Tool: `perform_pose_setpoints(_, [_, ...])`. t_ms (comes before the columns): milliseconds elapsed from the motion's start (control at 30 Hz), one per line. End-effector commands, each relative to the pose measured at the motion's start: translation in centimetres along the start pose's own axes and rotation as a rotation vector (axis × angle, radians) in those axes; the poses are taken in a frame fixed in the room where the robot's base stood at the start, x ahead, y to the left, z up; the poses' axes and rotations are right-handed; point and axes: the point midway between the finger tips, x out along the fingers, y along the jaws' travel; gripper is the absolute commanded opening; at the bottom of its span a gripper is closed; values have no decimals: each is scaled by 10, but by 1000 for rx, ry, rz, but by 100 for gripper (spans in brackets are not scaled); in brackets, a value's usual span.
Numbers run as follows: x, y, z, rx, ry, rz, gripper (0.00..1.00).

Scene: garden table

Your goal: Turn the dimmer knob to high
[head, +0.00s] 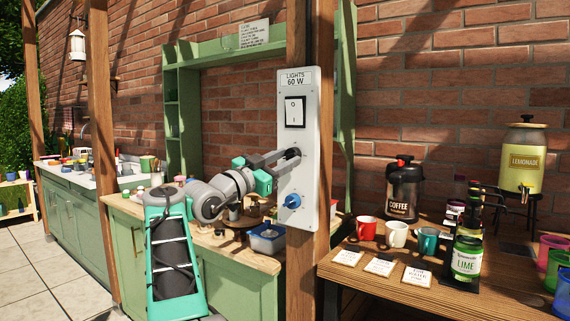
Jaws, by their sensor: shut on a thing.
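A light grey control panel (312,172) is fixed upright on a wooden post, with a label reading "LIGHTS 60 W" at its top. A white rocker switch (294,112) sits below the label. A blue knob (293,201) with small marks around it is low on the panel, apart from my gripper. My gripper (291,154) reaches in from the left and is shut at the panel's middle, between switch and blue knob. The fingers hide most of what they hold, which appears to be an upper knob. No word naming the dimmer or its setting is readable.
A green worktop unit stands left of the post, with a blue-sided container (267,239) below my gripper. On the right table are a red mug (367,229), a white mug (397,234), a coffee dispenser (403,190) and bottles.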

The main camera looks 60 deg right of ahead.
Motion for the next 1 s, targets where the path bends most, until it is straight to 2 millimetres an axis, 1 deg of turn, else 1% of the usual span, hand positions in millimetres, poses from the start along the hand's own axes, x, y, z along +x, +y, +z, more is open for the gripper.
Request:
perform_pose_setpoints(200, [1, -2, -3, 142, -7, 40, 0])
perform_pose_setpoints(433, [1, -2, -3, 232, -14, 67, 0])
perform_pose_setpoints(600, [1, -2, -4, 261, -15, 74, 0])
perform_pose_setpoints(1000, [1, -2, -5, 267, -15, 76, 0])
